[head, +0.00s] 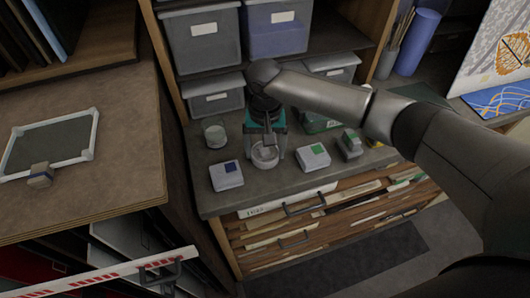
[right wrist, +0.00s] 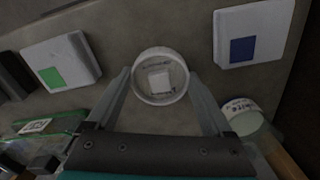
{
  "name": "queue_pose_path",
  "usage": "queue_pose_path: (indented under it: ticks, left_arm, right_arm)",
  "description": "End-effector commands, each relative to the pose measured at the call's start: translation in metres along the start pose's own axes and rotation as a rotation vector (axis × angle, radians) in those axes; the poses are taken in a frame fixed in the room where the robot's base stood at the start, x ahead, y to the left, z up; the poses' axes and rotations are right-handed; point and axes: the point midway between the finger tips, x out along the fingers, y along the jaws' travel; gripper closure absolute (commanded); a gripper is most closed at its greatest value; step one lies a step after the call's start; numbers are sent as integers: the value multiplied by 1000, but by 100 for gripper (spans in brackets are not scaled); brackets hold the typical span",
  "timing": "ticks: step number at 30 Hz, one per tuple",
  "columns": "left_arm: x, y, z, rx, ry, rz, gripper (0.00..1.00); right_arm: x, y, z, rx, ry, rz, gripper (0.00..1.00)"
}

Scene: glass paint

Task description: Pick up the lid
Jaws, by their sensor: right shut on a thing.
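The lid (right wrist: 160,75) looks like a round, pale, partly see-through disc with a small white label, seen from above in the right wrist view. In the head view it is the pale round piece (head: 265,157) over the grey cabinet top. My right gripper (head: 266,142) reaches down from above and is shut on it. In the right wrist view the two fingers (right wrist: 160,88) touch its left and right sides. Whether a jar is under it, or whether it is raised off the surface, I cannot tell. My left gripper is not in view.
A white box with a blue square (head: 227,175) and one with a green square (head: 313,157) flank the lid. A round white jar (head: 215,136) stands behind left. Storage bins (head: 215,95) are behind. A wooden worktop (head: 100,185) is at left.

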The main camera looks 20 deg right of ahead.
Motion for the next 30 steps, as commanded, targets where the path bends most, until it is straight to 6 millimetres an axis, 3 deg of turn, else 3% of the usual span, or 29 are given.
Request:
queue_pose_path:
  ticks: [1,8,20,26,30]
  left_arm:
    - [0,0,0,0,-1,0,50]
    - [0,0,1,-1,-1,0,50]
    - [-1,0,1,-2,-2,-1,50]
    - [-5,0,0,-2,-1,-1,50]
    - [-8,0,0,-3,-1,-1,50]
  right_arm:
    - [0,0,0,0,0,0,39]
    - [0,0,0,0,1,0,65]
    - [-10,0,-1,0,2,-1,65]
    - [-42,0,-1,0,3,-3,65]
    - [-82,-1,-1,-1,4,-4,65]
